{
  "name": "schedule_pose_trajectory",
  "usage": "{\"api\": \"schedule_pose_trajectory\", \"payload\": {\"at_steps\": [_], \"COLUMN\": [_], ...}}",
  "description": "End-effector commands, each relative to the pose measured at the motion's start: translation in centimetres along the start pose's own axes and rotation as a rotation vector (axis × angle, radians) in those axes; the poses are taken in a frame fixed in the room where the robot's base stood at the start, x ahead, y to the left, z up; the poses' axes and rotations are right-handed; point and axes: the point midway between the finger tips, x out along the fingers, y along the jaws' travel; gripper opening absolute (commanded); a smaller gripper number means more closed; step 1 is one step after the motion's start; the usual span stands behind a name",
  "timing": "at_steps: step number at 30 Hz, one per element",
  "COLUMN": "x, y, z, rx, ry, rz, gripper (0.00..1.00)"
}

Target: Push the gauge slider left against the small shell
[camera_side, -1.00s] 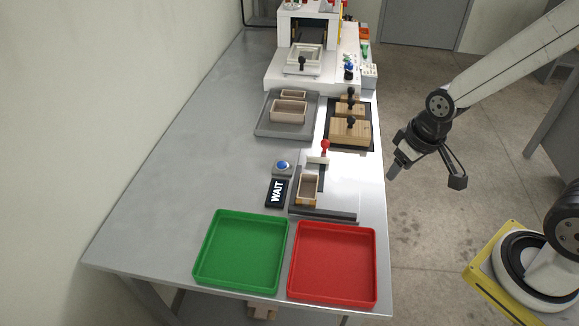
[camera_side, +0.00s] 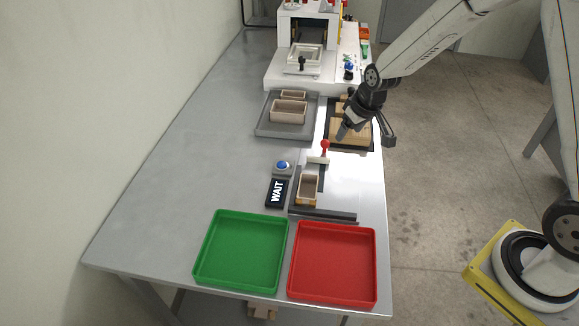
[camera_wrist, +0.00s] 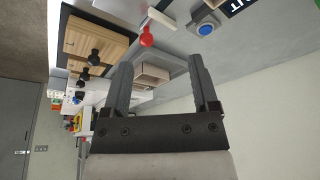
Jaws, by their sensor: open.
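The gauge slider (camera_side: 318,159) is a white bar with a red ball knob (camera_side: 325,145). It sits at the far end of the gauge, and its red knob also shows at the top of the wrist view (camera_wrist: 147,38). The small shell (camera_side: 308,187) is an open tan box lying in the gauge, nearer the side camera than the slider. A gap between slider and shell is hard to judge. My gripper (camera_side: 342,133) is above the table near the wooden blocks, beyond and to the right of the knob, touching nothing visible. In the wrist view its fingers (camera_wrist: 160,60) are apart and empty.
Knobbed wooden blocks (camera_side: 350,131) stand on a dark base behind the gauge. A grey tray (camera_side: 262,128) holds two tan boxes. A WAIT display (camera_side: 276,193) and blue button (camera_side: 282,166) are left of the gauge. Green (camera_side: 240,250) and red (camera_side: 333,263) trays lie in front.

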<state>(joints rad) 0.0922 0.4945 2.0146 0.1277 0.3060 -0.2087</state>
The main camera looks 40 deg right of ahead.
Motion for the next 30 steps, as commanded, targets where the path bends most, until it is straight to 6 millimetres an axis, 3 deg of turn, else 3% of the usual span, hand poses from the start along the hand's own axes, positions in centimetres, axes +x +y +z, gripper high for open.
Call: {"api": "schedule_pose_trajectory", "payload": {"at_steps": [6,12,30], "x": [4.3,7.0,8.6], "y": [2.0,3.2,3.6], "z": [-3.8,-5.8,-6.4], "rx": [0.003,0.001,0.0], "ry": [0.031,0.054,0.061], "rz": [0.003,0.007,0.008], "gripper": [0.76,0.76,0.76]}}
